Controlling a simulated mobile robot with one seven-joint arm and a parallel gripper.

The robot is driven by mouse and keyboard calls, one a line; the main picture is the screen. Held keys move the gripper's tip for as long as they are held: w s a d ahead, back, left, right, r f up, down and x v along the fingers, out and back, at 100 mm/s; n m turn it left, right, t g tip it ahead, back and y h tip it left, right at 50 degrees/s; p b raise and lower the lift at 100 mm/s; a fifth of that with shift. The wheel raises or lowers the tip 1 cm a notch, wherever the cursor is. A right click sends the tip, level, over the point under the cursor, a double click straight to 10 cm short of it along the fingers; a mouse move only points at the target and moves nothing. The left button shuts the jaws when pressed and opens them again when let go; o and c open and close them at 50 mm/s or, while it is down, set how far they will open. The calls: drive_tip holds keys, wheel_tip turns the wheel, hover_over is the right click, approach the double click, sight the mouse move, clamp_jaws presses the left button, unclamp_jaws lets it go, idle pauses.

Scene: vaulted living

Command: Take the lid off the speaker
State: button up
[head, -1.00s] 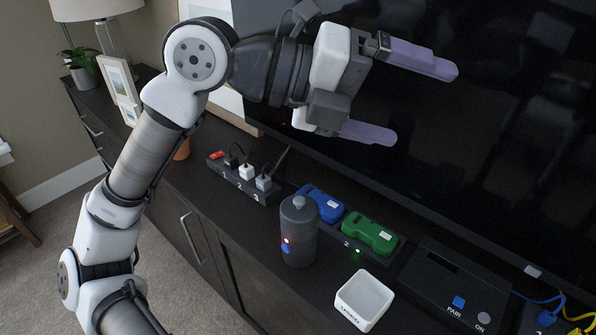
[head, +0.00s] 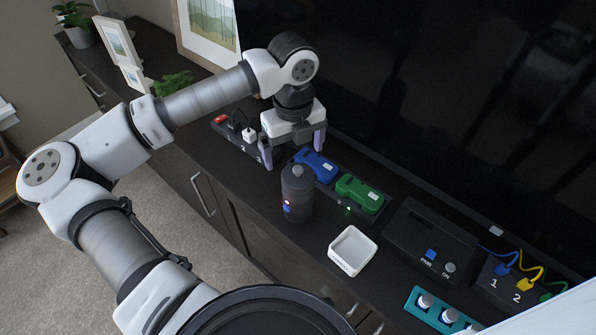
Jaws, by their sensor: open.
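The speaker (head: 297,203) is a dark grey upright cylinder on the cabinet top, with a red light and a blue button low on its side. Its lid (head: 297,173) has a small round knob and sits on top. My gripper (head: 293,152) points down with its two pale purple fingers spread apart and nothing between them. It is just behind the speaker in the head view, near the gap between the power strip and the blue block. The fingers appear apart from the lid, but the exact height is hard to judge.
A blue block (head: 316,165) and a green block (head: 359,194) sit in a dock behind the speaker. A power strip (head: 233,138) lies left. A white open box (head: 352,251), a black PAIR/ON panel (head: 430,242) and a teal holder (head: 437,312) stand right. The large dark screen (head: 420,110) rises behind.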

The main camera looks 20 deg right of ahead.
sight(296, 166)
drive_tip(key=shift+s+d+f+p, duration=0.1)
drive_tip(key=shift+f+p, duration=0.5)
drive_tip(key=shift+f, duration=1.1)
drive_tip(key=shift+s+d+f+p, duration=0.1)
drive_tip(key=shift+f+p, duration=0.5)
drive_tip(key=shift+f, duration=1.05)
drive_tip(key=c, duration=1)
drive_tip(key=shift+r, duration=0.1)
drive_tip(key=shift+c, duration=0.2)
